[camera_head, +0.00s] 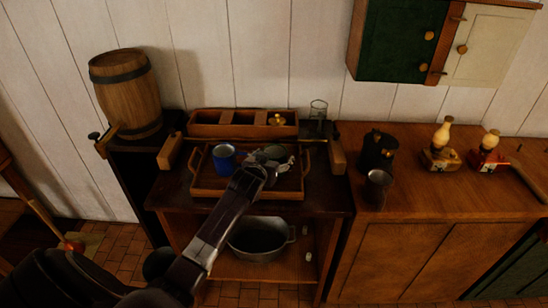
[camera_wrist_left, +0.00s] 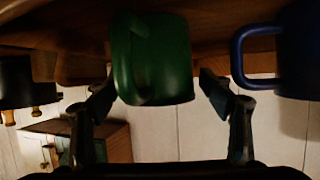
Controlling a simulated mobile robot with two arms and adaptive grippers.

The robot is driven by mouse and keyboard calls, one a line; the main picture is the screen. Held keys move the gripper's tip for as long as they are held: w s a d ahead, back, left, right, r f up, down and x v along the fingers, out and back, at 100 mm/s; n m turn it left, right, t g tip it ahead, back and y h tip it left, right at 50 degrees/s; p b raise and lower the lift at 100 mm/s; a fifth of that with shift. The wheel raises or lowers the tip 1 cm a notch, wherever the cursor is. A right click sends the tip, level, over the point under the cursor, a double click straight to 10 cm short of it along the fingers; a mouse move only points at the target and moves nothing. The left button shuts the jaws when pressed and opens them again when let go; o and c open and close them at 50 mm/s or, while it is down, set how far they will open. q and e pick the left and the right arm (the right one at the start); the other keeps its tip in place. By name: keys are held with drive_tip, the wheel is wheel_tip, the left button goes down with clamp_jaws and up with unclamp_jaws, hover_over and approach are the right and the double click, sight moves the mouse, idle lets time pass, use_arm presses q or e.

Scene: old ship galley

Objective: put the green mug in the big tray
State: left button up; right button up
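The green mug (camera_wrist_left: 160,60) is between the two fingers of my left gripper (camera_wrist_left: 155,92) in the left wrist view, which shows the scene upside down. The fingers are spread on either side of it, with small gaps visible. In the head view my left gripper (camera_head: 275,168) is over the right part of the big wooden tray (camera_head: 228,192), and the mug (camera_head: 270,151) is partly hidden by it. The mug appears to be inside the tray's outline; whether its base touches the tray is hidden. My right gripper is not in view.
A blue mug (camera_head: 224,158) stands in the tray's left part. A divided wooden box (camera_head: 215,130) is behind the tray, with a wire-framed glass item (camera_head: 318,110) to its right. A dark pot (camera_head: 376,152) and metal cup (camera_head: 378,186) stand on the right cabinet.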

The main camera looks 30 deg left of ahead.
use_arm(q)
drive_tip(key=shift+r, duration=0.25)
drive_tip(key=shift+s+d+r, duration=0.1)
drive_tip(key=shift+s+d, duration=0.05)
drive_tip(key=shift+s, duration=0.4)
drive_tip(key=b+v, duration=0.1)
drive_tip(key=v, duration=0.9)
drive_tip(key=shift+s+r, duration=0.15)
drive_tip(key=shift+s, duration=0.2)
